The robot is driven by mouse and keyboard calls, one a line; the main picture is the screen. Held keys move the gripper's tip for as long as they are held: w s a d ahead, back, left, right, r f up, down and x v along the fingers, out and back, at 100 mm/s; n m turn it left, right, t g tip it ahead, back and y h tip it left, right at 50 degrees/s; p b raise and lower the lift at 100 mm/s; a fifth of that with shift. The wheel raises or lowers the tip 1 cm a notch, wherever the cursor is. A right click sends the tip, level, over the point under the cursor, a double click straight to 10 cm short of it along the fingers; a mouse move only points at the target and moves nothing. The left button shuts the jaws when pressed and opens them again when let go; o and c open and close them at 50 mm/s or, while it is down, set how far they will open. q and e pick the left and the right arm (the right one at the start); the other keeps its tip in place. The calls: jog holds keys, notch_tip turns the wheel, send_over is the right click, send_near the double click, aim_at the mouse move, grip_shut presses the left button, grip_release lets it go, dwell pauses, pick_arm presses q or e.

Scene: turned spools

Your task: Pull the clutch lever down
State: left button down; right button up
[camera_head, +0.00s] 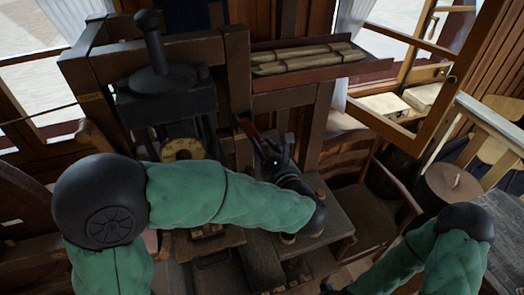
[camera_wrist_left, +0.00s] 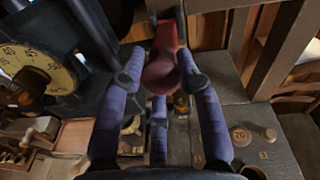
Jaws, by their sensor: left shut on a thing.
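The clutch lever (camera_head: 249,132) is a dark red handle on the front of the wooden machine frame. In the left wrist view the lever (camera_wrist_left: 164,48) comes down from the top and ends in a rounded red grip. My left gripper (camera_head: 273,156) is at the lever, its palm below. In the left wrist view the purple-padded fingers of the left gripper (camera_wrist_left: 161,84) stand on both sides of the red grip and close on it. A third finger is below.
A round numbered dial (camera_wrist_left: 40,68) sits left of the lever. A black screw press (camera_head: 160,85) stands in the wooden frame. A rack of wooden pieces (camera_head: 308,60) is behind. A wooden chair (camera_head: 365,195) stands right of the bench (camera_head: 335,222).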

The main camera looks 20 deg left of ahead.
pick_arm(q)
jog(key=f, duration=0.1)
jog(key=f+b, duration=0.1)
jog(key=f, duration=0.1)
jog(key=f+b, duration=0.1)
jog(key=shift+s+d+f, duration=0.2)
jog(key=shift+s+f, duration=0.1)
jog(key=shift+f, duration=0.2)
jog(key=c, duration=0.9)
grip_release()
jog(key=shift+o, duration=0.2)
jog(key=shift+r, duration=0.2)
jog(key=v, duration=1.2)
